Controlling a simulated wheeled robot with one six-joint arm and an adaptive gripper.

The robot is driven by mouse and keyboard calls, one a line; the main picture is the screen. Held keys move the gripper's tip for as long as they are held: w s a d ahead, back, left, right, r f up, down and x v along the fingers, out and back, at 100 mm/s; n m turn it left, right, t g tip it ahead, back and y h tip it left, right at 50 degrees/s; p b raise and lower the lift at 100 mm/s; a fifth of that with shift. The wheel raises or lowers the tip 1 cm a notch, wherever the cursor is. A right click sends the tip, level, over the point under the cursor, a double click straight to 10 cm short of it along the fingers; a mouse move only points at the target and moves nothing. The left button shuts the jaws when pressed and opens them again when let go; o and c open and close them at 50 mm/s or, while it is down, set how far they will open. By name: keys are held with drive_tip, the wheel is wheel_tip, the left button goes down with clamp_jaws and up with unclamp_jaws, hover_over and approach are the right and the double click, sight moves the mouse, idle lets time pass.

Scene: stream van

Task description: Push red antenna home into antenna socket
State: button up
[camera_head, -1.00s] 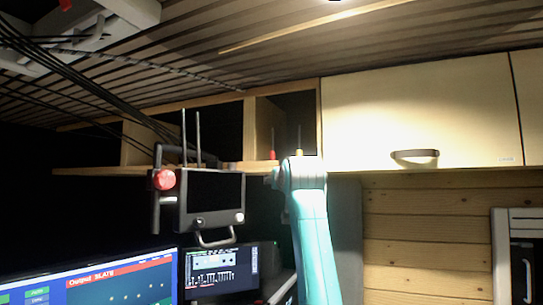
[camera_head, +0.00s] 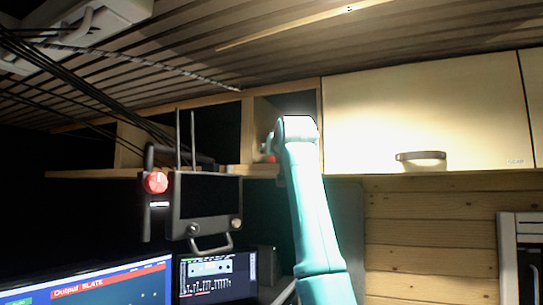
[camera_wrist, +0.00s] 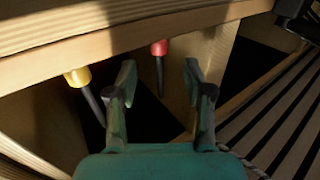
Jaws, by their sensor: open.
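The red antenna (camera_wrist: 159,48) shows in the wrist view with a red base against the wooden shelf and a thin dark rod. My gripper (camera_wrist: 159,64) is open, one finger on each side of the red antenna, with gaps between fingers and rod. In the head view a bit of the red base (camera_head: 270,158) shows in the shelf cubby, just left of my arm; my arm hides the rest and the fingers. I cannot make out the antenna socket in either view.
A yellow-based antenna (camera_wrist: 77,77) is left of my fingers in the wrist view. A wooden shelf (camera_head: 110,172) runs across, with a closed cabinet (camera_head: 425,110) at right. A monitor unit (camera_head: 206,205) with two upright rods and a red knob is left of my arm. Cables hang upper left.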

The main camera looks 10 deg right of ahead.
drive_tip(key=shift+w+d, duration=0.15)
drive_tip(key=shift+w, duration=2.45)
drive_tip(key=shift+f, duration=0.1)
drive_tip(key=shift+c, duration=0.3)
clamp_jaws()
